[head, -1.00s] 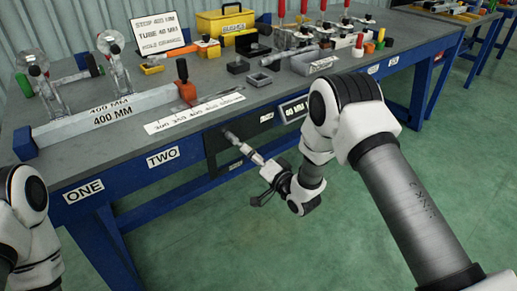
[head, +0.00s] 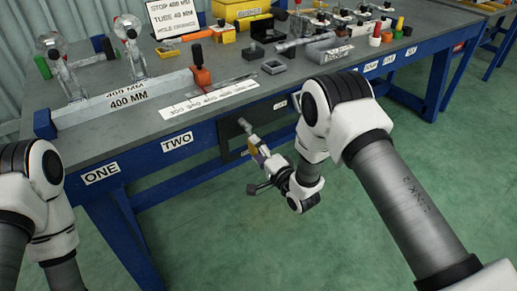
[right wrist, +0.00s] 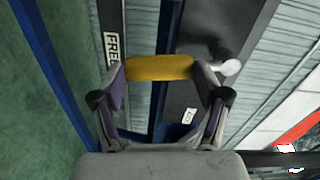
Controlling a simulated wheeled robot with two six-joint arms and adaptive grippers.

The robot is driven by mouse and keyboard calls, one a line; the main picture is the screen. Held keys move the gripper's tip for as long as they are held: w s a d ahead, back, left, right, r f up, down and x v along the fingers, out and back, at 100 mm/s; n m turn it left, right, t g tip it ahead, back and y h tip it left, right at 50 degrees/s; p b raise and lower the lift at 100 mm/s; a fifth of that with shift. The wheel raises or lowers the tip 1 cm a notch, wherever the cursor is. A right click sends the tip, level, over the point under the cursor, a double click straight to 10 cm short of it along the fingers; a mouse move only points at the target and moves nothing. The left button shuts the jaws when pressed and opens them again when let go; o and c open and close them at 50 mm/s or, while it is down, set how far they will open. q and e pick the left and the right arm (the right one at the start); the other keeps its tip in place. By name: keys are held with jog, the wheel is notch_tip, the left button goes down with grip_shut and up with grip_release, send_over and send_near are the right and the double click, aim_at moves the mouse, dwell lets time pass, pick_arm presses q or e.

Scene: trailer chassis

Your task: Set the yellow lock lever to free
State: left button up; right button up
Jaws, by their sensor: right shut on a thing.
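The yellow lock lever (right wrist: 160,67) lies across between the fingertips of my right gripper (right wrist: 160,80) in the right wrist view, with a fingertip at each end. The gripper is shut on it. In the head view the lever (head: 258,156) is a small yellow patch at my right gripper (head: 258,153), low in front of the bench's dark front panel (head: 228,134). A FREE label (right wrist: 113,48) is left of the lever in the wrist view. A second small white label (right wrist: 189,116) is below right, its text unreadable. My left gripper is out of view.
A grey cylindrical knob (right wrist: 228,67) stands right of the lever in the wrist view. The blue bench (head: 140,164) carries a grey stop rail (head: 128,98), an orange clamp (head: 202,76), a white scale strip (head: 208,99) and small bins. The green floor in front is clear.

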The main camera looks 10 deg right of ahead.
jog(key=shift+w+a+r, duration=0.1)
jog(key=shift+w+r, duration=0.15)
jog(key=shift+r, duration=0.15)
jog(key=o, duration=1.4)
jog(key=shift+o, duration=1.2)
jog(key=shift+w+a+f, duration=0.2)
jog(key=shift+a+f, duration=0.05)
jog(key=shift+f, duration=0.1)
jog(key=shift+s+d, duration=0.1)
jog(key=shift+s+d, duration=0.1)
jog(key=shift+s, duration=0.05)
jog(key=shift+s+d+f, duration=0.15)
jog(key=shift+s, duration=0.2)
jog(key=v, duration=1.1)
